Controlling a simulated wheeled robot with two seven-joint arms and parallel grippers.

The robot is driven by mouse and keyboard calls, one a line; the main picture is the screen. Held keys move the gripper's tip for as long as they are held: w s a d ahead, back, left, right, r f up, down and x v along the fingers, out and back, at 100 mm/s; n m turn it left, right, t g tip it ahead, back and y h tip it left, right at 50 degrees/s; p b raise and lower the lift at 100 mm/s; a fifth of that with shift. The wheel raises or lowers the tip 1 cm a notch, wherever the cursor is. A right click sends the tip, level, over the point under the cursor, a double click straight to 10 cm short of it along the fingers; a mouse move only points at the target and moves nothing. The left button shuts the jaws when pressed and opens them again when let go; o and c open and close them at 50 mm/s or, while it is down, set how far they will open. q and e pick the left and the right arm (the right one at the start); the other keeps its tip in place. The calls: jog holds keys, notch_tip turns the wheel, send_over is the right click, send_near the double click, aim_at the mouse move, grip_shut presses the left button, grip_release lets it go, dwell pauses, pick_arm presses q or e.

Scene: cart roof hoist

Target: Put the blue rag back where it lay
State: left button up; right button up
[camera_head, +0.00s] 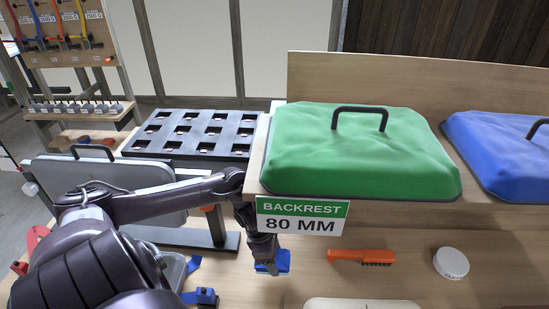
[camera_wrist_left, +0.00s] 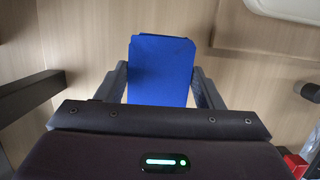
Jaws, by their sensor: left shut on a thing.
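The blue rag (camera_head: 279,261) is a folded flat piece in my left gripper (camera_head: 266,268), low over the wooden bench below the green backrest's label. In the left wrist view the rag (camera_wrist_left: 160,68) stands out between the two fingers of the left gripper (camera_wrist_left: 161,85), which are shut on it. Whether its lower edge touches the bench surface cannot be told. The gripper covers part of the rag in the head view. My right gripper is not in view.
A green backrest (camera_head: 350,150) with a handle sits on a raised shelf, a blue one (camera_head: 500,150) beside it. An orange brush (camera_head: 362,257) and a white round tin (camera_head: 451,263) lie right of the gripper. A black slotted tray (camera_head: 195,133) stands behind my left arm.

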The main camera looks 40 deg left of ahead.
pick_arm(q)
jog(key=shift+w+a+r, duration=0.1)
jog(key=shift+w+a, duration=0.15)
jog(key=shift+w, duration=0.05)
jog(key=shift+w+a+p, duration=0.35)
jog(key=shift+w+p, duration=0.05)
jog(key=shift+w, duration=0.05)
notch_tip(320, 180, down, 3)
jog(key=shift+r+p, duration=0.2)
jog(key=shift+p, duration=0.25)
jog(key=shift+f, duration=0.4)
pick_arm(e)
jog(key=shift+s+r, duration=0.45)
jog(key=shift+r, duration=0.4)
pick_arm(q)
jog(key=shift+f+b, duration=0.4)
jog(key=shift+b, duration=0.2)
jog(key=o, duration=0.9)
jog(key=shift+o, duration=0.2)
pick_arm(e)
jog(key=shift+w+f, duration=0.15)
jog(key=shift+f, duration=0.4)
